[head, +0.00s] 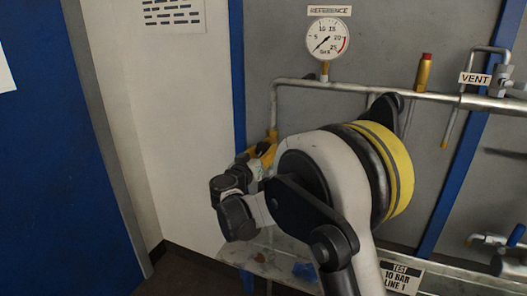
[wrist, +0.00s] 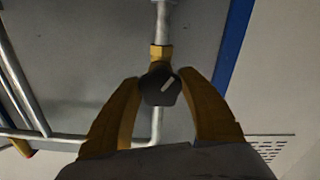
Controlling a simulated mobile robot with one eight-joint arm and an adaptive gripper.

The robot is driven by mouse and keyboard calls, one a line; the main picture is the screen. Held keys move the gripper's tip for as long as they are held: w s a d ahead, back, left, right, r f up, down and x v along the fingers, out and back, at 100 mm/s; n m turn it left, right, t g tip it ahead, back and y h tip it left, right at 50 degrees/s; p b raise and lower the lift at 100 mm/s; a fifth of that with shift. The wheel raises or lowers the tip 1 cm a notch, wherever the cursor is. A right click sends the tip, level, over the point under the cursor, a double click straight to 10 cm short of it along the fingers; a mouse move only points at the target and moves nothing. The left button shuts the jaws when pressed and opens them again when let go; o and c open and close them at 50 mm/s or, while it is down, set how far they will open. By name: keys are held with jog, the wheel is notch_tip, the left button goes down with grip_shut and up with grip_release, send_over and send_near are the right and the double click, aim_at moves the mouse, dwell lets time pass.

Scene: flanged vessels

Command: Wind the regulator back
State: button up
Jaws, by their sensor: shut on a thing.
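In the head view my gripper (head: 257,155) is at the left end of the pipework, partly behind my wrist. The knob is hidden there. The round reference gauge (head: 328,42) above has its needle pointing to the lower left.
A horizontal pipe (head: 390,92) runs right from the regulator, carrying a brass relief fitting (head: 424,72) with a red cap and a vent valve (head: 501,78). A sign marked test 10 bar line 1 (head: 401,277) is low at the right. Blue uprights (head: 237,70) flank the grey panel.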

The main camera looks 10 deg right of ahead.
jog(key=n, duration=0.5)
jog(key=shift+d+r+n, duration=0.1)
jog(key=shift+n, duration=0.2)
jog(key=n, duration=0.5)
jog(key=shift+p, duration=0.35)
jog(key=n, duration=0.6)
jog(key=shift+r, duration=0.1)
jog(key=n, duration=1)
jog(key=shift+r+n, duration=0.1)
jog(key=shift+n, duration=0.3)
jog(key=n, duration=0.5)
jog(key=shift+p, duration=0.3)
jog(key=n, duration=0.5)
jog(key=shift+w+n, duration=0.1)
jog(key=shift+n, duration=0.3)
jog(key=shift+a+n, duration=0.2)
jog(key=shift+n, duration=2.1)
